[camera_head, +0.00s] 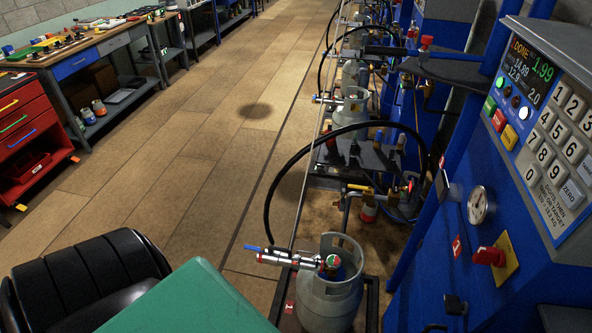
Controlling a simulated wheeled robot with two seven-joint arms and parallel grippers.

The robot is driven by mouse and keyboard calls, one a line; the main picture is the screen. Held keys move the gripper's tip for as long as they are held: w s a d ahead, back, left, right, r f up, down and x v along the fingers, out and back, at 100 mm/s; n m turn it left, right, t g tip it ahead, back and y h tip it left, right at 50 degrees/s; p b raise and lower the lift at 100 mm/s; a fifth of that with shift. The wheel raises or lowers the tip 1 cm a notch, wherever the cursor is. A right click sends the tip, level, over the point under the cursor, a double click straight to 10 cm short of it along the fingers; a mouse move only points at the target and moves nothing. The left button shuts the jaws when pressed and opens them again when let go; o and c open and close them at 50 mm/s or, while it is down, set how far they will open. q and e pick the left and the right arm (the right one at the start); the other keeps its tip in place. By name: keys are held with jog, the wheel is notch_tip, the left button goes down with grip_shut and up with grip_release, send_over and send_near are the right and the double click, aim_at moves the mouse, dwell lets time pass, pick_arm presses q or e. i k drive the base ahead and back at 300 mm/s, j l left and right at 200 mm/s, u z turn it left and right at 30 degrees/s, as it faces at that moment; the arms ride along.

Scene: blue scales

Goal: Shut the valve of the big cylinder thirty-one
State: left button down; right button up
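A grey gas cylinder (330,300) stands upright on the nearest scale at the bottom centre, inside its collar ring. Its valve (332,262) shows a round green and red top. A silver filling head with a blue lever (285,257) lies at the valve, and a black hose arches behind it. More grey cylinders, one of them here (351,106), stand further down the row. I cannot read a number thirty-one on any cylinder. Neither of my grippers is in view.
A blue scale cabinet (430,260) with keypad, gauge (478,205) and red knob (489,256) stands close on the right. A workbench (100,50) and red drawer cabinet (30,130) stand left. The floor (190,190) between is clear. A green surface and black ribbed object fill the bottom left.

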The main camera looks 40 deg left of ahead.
aim_at(334, 261)
jog(key=u, duration=0.95)
